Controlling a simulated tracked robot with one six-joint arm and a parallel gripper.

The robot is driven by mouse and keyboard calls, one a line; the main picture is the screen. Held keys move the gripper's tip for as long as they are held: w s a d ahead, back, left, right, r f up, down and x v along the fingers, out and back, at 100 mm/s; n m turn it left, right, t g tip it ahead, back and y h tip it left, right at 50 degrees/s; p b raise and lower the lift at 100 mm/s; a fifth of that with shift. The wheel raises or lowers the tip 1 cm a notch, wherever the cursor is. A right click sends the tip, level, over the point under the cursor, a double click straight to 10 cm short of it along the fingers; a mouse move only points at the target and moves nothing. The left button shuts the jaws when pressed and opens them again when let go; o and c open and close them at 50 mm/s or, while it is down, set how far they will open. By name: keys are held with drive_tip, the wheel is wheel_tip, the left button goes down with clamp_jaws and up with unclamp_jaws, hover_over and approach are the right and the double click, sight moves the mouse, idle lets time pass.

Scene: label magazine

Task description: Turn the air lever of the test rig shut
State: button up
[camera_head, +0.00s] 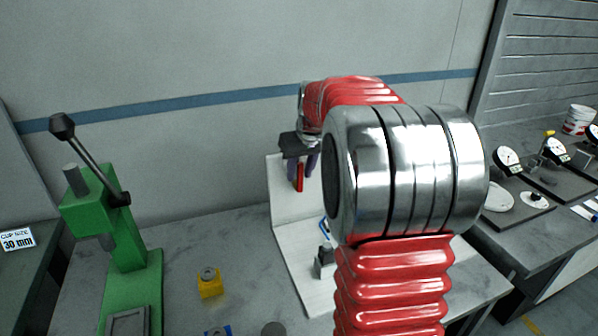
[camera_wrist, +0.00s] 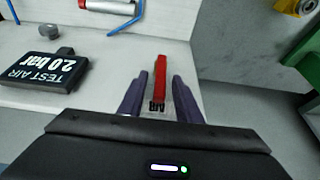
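The red air lever (camera_wrist: 160,78) of the test rig shows in the wrist view, with a small plate lettered "AIR" at its near end. My gripper (camera_wrist: 160,88) is open, with one purple finger on each side of the lever and visible gaps to both. I cannot tell how deep the fingers reach. In the head view the lever (camera_head: 299,177) stands upright in front of the rig's white back panel (camera_head: 285,208), just below my gripper (camera_head: 302,164). A black "TEST AIR 2.0 bar" sign (camera_wrist: 48,70) appears upside down in the wrist view.
A green lever press (camera_head: 130,265) stands at the left, with a yellow block (camera_head: 209,284) on the bench beside it. A blue hooked tube (camera_wrist: 128,18) rises near the sign. Dial gauges (camera_head: 508,158) stand on the right bench. My arm hides part of the rig.

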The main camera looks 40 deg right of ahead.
drive_tip(key=shift+c, duration=0.3)
clamp_jaws()
drive_tip(key=shift+a, duration=0.2)
drive_tip(key=shift+d, duration=0.1)
